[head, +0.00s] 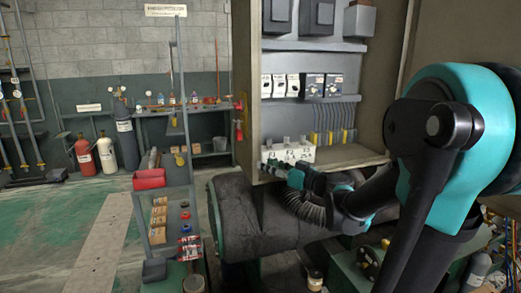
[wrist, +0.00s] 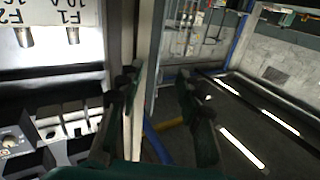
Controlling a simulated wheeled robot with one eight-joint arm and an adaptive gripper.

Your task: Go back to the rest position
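My gripper (head: 276,168) is at the lower front edge of the open electrical cabinet (head: 245,100), close to a white fuse block (head: 290,152). My dark arm with teal covers reaches in from the right. In the wrist view my gripper (wrist: 158,92) has its two dark fingers apart, with nothing held between them. The cabinet's pale side edge (wrist: 142,45) shows behind the gap. I cannot tell whether a finger touches it. The fuse block's labelled white face (wrist: 55,12) is at upper left in the wrist view.
A thick dark horizontal tank (head: 235,215) lies below the cabinet. Gas cylinders (head: 107,155) stand by the far wall. The green floor at left is mostly clear.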

